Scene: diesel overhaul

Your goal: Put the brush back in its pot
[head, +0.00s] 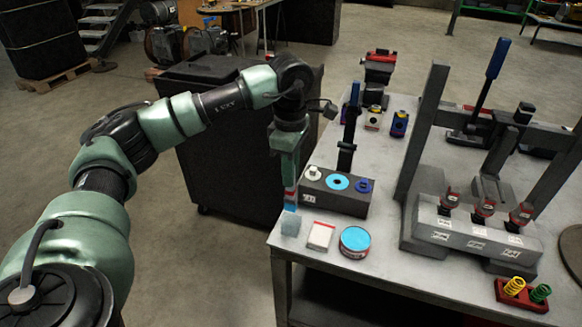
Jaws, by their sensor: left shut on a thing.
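My left gripper (289,183) points down at the table's near left corner, shut on the brush (290,207). The brush is a narrow upright piece with red and pale bands and a blue lower end; its upper part is hidden by the gripper. Just below the brush is a small pale blue-grey square piece (290,225); I cannot tell whether they touch. A round tin with blue contents (355,240), which looks like the pot, stands to the right near the front edge. My right gripper is not in view.
A white-topped box (320,235) lies between the square piece and the tin. Behind is a dark block (334,199) with round inserts. A grey fixture (470,232) with red-topped parts and a red spring tray (523,294) stand right. A black cabinet (225,150) stands left of the table.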

